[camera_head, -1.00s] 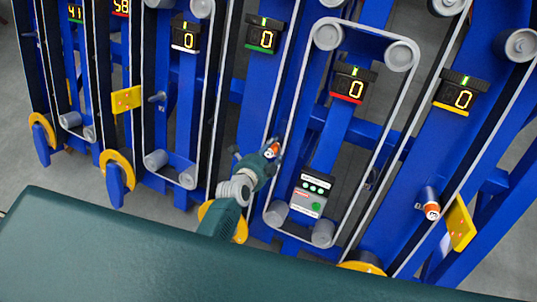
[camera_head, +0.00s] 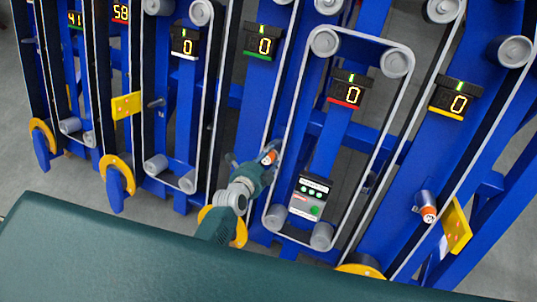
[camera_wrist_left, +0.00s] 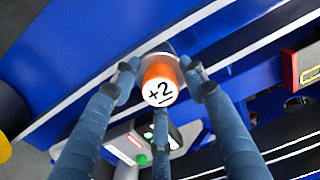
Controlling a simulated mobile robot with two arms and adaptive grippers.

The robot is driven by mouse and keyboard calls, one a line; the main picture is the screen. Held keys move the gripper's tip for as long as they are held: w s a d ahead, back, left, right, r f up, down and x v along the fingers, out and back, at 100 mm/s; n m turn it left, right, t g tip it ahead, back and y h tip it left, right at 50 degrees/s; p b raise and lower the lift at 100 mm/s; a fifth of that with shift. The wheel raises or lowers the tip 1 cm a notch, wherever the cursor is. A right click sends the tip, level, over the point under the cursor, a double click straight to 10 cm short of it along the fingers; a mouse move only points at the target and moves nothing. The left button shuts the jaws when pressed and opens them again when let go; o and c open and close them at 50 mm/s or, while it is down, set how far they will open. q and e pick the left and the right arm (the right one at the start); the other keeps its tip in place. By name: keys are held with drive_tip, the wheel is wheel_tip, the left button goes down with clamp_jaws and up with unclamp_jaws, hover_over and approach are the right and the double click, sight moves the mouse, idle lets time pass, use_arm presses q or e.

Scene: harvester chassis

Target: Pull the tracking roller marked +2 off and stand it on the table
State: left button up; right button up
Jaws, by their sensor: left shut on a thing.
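The tracking roller marked +2 (camera_wrist_left: 160,82) has an orange end with a white face in the left wrist view. Its grey body behind is partly hidden and sits against the blue frame. In the head view its orange end (camera_head: 269,157) shows at the tip of my left gripper (camera_head: 258,166). The fingers of my left gripper (camera_wrist_left: 160,75) are closed around the roller from its sides, with one finger below. I cannot tell whether the roller is still seated on its mount. My right gripper is in neither view.
Another orange-ended roller (camera_head: 428,213) is on the blue frame at the right. A grey control box (camera_head: 309,197) stands right of my left gripper. Belts and blue beams surround it. The dark green surface (camera_head: 120,250) in front is bare.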

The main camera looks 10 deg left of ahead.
use_arm(q)
drive_tip(key=shift+r+p+v, duration=0.25)
drive_tip(key=shift+p+v, duration=1.25)
drive_tip(key=shift+v, duration=0.4)
drive_tip(key=shift+p+v, duration=1.45)
drive_tip(key=shift+v, duration=0.2)
drive_tip(key=shift+p+v, duration=0.65)
drive_tip(key=shift+v, duration=0.2)
drive_tip(key=shift+r, duration=0.1)
